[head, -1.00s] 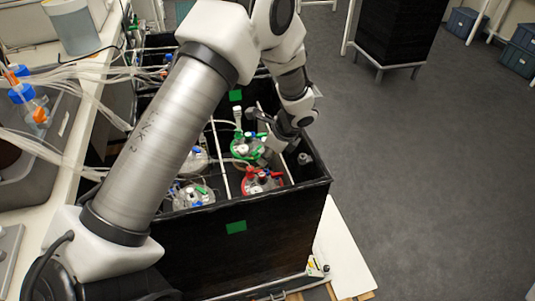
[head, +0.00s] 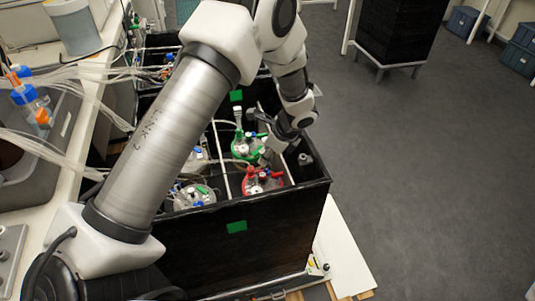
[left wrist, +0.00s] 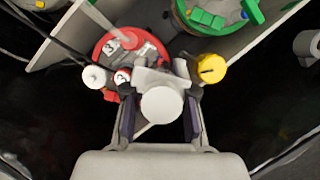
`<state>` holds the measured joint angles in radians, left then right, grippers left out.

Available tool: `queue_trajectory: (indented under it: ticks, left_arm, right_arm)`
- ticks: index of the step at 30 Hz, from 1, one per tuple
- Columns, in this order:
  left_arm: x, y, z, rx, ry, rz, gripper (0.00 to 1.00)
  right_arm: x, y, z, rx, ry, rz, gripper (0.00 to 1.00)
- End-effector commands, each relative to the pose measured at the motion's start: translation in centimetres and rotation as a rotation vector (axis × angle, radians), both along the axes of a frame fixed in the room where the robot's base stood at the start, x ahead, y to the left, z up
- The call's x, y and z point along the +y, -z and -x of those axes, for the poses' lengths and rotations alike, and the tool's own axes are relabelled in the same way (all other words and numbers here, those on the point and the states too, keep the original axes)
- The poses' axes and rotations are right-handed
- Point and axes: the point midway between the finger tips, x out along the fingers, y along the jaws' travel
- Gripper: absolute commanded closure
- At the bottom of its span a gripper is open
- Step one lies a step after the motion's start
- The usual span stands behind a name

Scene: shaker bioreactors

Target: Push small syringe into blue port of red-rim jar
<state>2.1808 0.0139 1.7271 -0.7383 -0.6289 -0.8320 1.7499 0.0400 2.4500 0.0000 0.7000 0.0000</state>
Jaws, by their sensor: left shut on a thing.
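My left gripper (left wrist: 158,92) is shut on the small syringe, whose pale round end (left wrist: 161,104) faces the left wrist camera between the fingers. The syringe's tip and the blue port are hidden below it. The red-rim jar (left wrist: 103,52) lies under and beyond the fingers, with a "3" label on its lid. In the head view the red-rim jar (head: 277,184) stands in the near right part of the black box, and my left gripper (head: 268,150) is over its far side. I cannot tell whether the syringe touches the port. My right gripper is not in view.
A green-rim jar (head: 237,150) stands just behind the red-rim jar. A yellow cap (left wrist: 212,68) and a white cap (left wrist: 95,77) flank the fingers. White dividers and the black box's walls (head: 290,208) surround the jars. Tubes hang at the left.

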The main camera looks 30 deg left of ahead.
Motion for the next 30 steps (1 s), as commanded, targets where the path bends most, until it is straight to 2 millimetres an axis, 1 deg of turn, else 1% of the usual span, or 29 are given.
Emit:
queue_trajectory:
  ticks: [19,30]
  left_arm:
    - [0.0,1.2,0.0,0.000,0.000,0.000,1.00]
    - [0.0,1.2,0.0,0.000,0.000,0.000,1.00]
  right_arm:
    - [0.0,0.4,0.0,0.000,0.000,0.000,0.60]
    - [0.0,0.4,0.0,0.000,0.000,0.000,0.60]
